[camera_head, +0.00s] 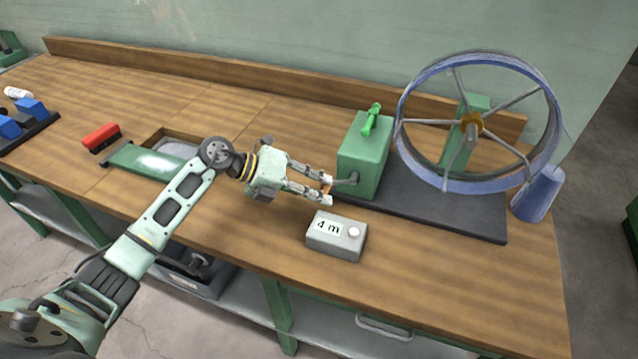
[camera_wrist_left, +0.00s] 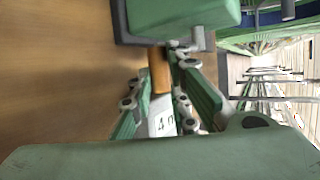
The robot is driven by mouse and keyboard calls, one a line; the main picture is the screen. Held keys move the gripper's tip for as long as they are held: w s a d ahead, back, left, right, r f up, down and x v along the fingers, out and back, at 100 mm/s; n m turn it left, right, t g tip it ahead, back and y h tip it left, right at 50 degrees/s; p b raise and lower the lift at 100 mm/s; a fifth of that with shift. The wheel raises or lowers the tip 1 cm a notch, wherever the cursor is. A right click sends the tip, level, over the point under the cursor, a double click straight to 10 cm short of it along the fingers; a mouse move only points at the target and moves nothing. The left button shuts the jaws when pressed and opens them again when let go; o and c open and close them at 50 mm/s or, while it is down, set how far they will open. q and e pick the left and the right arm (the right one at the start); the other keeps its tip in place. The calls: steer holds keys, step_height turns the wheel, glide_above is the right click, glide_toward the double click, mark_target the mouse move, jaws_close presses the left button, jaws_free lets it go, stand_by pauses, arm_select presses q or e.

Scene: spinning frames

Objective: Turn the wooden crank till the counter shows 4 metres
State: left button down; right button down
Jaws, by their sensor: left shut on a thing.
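The grey counter box (camera_head: 337,236) stands on the bench in front of the spinning frame and reads "4 m"; part of it also shows in the left wrist view (camera_wrist_left: 162,122). The green gear housing (camera_head: 363,157) carries the crank on its left side. My left gripper (camera_head: 328,191) is shut on the wooden crank handle, which is mostly hidden between the fingers in the head view. In the left wrist view the brown handle (camera_wrist_left: 159,72) lies between the fingers below the housing. The blue-rimmed wheel (camera_head: 478,187) stands to the right of the housing. My right gripper is not in view.
A blue cone (camera_head: 538,195) stands at the bench's right end. A red brush (camera_head: 101,137) and a green sliding lid (camera_head: 150,160) beside a recess lie to the left. The bench (camera_head: 430,285) in front of the counter is clear.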

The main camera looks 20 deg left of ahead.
arm_select(q)
steer(key=shift+r+m+g+y+p, duration=0.2)
steer(key=shift+r+y+p, duration=0.7)
steer(key=shift+p, duration=0.7)
steer(key=shift+r+m+g+y+p, duration=0.1)
steer(key=shift+r+m+y+p, duration=0.35)
steer(key=shift+y+p, duration=0.9)
steer(key=shift+r+h, duration=0.1)
steer(key=shift+h, duration=0.15)
steer(key=c, duration=1.7)
jaws_free()
steer(key=shift+o, duration=0.2)
steer(key=v, duration=1.2)
